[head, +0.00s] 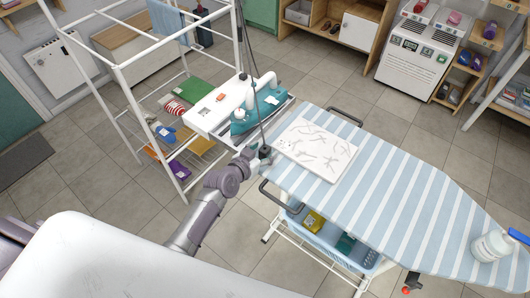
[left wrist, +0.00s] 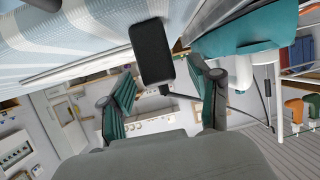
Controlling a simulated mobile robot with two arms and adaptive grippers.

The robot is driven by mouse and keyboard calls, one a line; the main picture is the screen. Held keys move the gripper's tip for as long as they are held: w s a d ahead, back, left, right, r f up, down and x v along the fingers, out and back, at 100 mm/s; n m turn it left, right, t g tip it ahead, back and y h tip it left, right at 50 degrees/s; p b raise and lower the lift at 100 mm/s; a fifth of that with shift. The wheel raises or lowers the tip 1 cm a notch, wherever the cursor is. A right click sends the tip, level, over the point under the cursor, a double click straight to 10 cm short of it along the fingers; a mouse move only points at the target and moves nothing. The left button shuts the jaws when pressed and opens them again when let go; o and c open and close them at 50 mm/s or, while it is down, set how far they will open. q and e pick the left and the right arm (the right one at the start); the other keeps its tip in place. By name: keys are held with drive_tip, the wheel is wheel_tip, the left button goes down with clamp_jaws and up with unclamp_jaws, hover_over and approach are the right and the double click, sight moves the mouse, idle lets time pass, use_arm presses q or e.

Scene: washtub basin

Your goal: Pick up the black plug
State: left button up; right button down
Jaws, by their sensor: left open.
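The black plug (left wrist: 152,52) shows as a dark block with rounded edges in the left wrist view, beside the striped ironing board. A thin dark cord runs from near its lower end to the right. My left gripper (left wrist: 165,88) is open, its two green-padded fingers spread to either side below the plug, with nothing held between them. In the head view my left gripper (head: 257,151) is at the left end of the ironing board (head: 410,190), close to the small dark plug (head: 265,152). Whether they touch cannot be told. My right gripper is not in view.
A teal iron (head: 256,108) stands beside the board, near a white rack (head: 180,150). A white patterned panel (head: 315,148) lies on the board. A blue basket (head: 330,238) sits below. Tiled floor is open behind.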

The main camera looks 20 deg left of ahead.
use_arm(q)
drive_tip(key=shift+x, duration=0.85)
drive_tip(key=shift+s+r, duration=0.1)
clamp_jaws()
drive_tip(key=shift+r, duration=0.15)
